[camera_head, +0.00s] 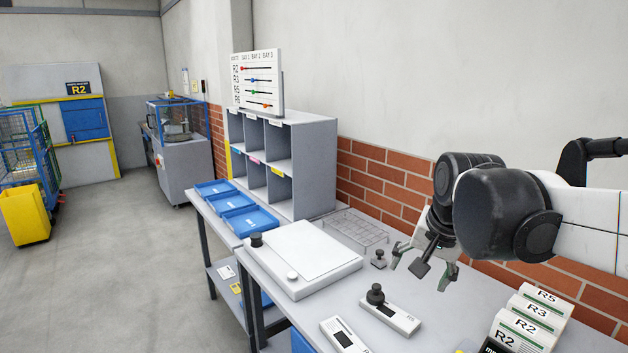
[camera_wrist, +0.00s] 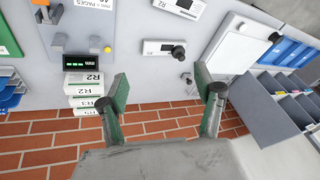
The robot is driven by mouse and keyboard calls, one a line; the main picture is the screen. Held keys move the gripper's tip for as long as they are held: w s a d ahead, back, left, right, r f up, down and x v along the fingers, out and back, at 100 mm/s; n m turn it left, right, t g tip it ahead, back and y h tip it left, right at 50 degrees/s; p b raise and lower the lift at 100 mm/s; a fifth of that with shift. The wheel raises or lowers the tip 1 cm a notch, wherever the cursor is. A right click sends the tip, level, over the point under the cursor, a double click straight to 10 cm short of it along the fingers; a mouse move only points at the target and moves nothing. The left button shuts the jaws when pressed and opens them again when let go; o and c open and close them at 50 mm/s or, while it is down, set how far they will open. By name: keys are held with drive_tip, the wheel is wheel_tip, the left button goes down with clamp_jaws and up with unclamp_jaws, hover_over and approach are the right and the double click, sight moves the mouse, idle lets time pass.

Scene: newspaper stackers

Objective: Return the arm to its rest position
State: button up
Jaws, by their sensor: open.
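My gripper (camera_head: 421,276) hangs from my arm over the right part of the grey table, near the brick wall. In the wrist view my gripper (camera_wrist: 166,98) shows two green-padded fingers spread apart with nothing between them. In the head view it is above the tabletop and close to a small black-knobbed piece (camera_head: 379,259). I cannot tell the exact height of the fingertips above the table.
A white board (camera_head: 312,262), devices with black knobs (camera_head: 390,313), a wire rack (camera_head: 352,230) and labelled paper stacks (camera_head: 535,310) are on the table. A grey pigeonhole shelf (camera_head: 309,165) and blue trays (camera_head: 250,222) stand beyond. Open floor (camera_head: 120,260) lies left.

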drive_tip(key=w+m, duration=0.2)
drive_tip(key=w, duration=0.4)
drive_tip(key=shift+f+g, duration=0.25)
drive_tip(key=shift+g, duration=0.15)
drive_tip(key=shift+w, duration=0.1)
